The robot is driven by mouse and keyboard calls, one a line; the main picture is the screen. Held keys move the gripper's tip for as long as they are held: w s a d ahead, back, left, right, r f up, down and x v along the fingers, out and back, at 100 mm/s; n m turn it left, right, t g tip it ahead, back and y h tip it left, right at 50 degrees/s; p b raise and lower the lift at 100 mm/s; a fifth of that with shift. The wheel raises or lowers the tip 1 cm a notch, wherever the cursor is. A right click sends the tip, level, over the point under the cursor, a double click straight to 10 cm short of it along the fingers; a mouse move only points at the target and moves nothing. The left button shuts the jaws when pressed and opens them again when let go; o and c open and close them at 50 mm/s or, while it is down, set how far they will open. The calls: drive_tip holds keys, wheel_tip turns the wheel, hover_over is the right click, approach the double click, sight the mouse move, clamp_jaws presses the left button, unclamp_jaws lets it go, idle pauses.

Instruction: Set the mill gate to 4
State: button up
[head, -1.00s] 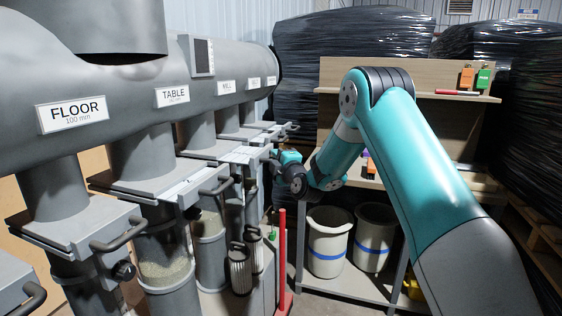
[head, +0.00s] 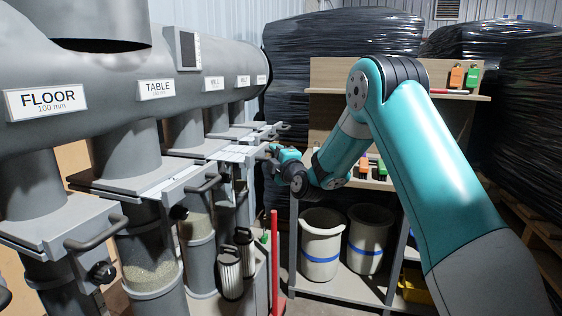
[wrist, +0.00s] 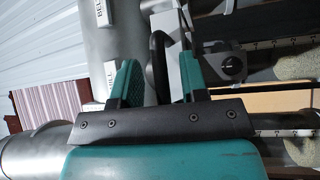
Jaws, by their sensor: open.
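The MILL label (head: 213,84) hangs on the grey pipe above the mill duct. The mill gate (head: 205,150) is a flat grey slide under that duct, with a pale scale strip (head: 235,153) whose numbers are too small to read. My gripper (head: 273,151) is at the right, outer end of this gate, close to its handle. In the wrist view my gripper (wrist: 157,60) is open, and a dark bar handle (wrist: 158,70) stands between its two green fingers. I cannot tell whether either finger touches it.
The table gate handle (head: 203,185) and floor gate handle (head: 97,238) jut out nearer to me. Further gate handles (head: 283,127) lie just beyond my gripper. A red post (head: 275,255) stands below. A shelf with bins (head: 322,245) is behind.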

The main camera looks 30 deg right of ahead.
drive_tip(key=s+f+b, duration=0.2)
drive_tip(key=s+b, duration=1)
drive_tip(key=s, duration=0.5)
drive_tip(key=shift+a+f, duration=0.15)
drive_tip(key=shift+a, duration=0.3)
